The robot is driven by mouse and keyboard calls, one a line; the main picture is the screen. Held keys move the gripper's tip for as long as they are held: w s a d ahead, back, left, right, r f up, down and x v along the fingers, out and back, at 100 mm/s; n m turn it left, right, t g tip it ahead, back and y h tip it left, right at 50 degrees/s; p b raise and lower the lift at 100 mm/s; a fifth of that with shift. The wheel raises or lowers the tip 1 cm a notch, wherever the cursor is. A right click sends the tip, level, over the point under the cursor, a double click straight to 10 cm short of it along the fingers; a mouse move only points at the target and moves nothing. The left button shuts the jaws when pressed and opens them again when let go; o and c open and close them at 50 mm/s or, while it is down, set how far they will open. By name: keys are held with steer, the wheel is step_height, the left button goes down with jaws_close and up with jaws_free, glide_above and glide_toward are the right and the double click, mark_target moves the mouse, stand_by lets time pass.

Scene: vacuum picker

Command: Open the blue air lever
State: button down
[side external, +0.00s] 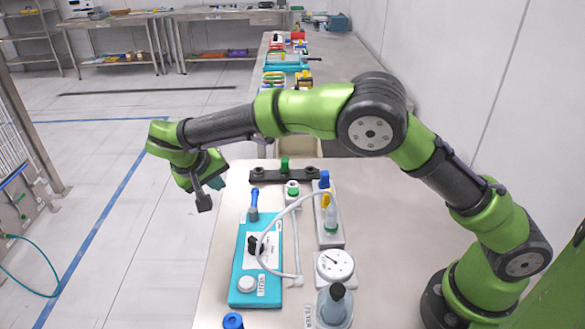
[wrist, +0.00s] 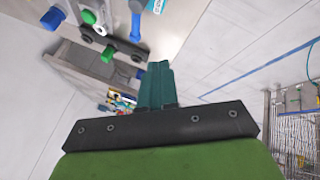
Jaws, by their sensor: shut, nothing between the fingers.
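A blue lever (side external: 254,199) on a grey stem stands upright at the back end of the teal vacuum unit (side external: 246,292). The lever also shows at the top of the wrist view (wrist: 137,7), with part of the teal unit (wrist: 156,5) beside it. My gripper (side external: 219,184) is in the air to the left of the lever and above it, apart from it, past the table's left edge. Its teal fingers (wrist: 158,68) are together and empty in the wrist view.
A dark bar with a green knob (side external: 285,164) lies behind the unit. To the right are a block with a blue cap (side external: 325,178), a white hose (side external: 298,245), a round gauge (side external: 335,264) and a bottle (side external: 334,308). A blue knob (side external: 233,321) is in front.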

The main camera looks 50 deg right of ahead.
mark_target(254, 203)
steer(key=x, duration=0.9)
steer(key=shift+s+d+r, duration=0.1)
steer(key=shift+s, duration=0.05)
steer(key=shift+s+d, duration=0.15)
steer(key=shift+d, duration=0.4)
steer(key=shift+s+d, duration=0.15)
steer(key=shift+d, duration=0.45)
steer(key=shift+s+d+f, duration=0.1)
steer(key=shift+d+f, duration=0.1)
steer(key=shift+d, duration=0.35)
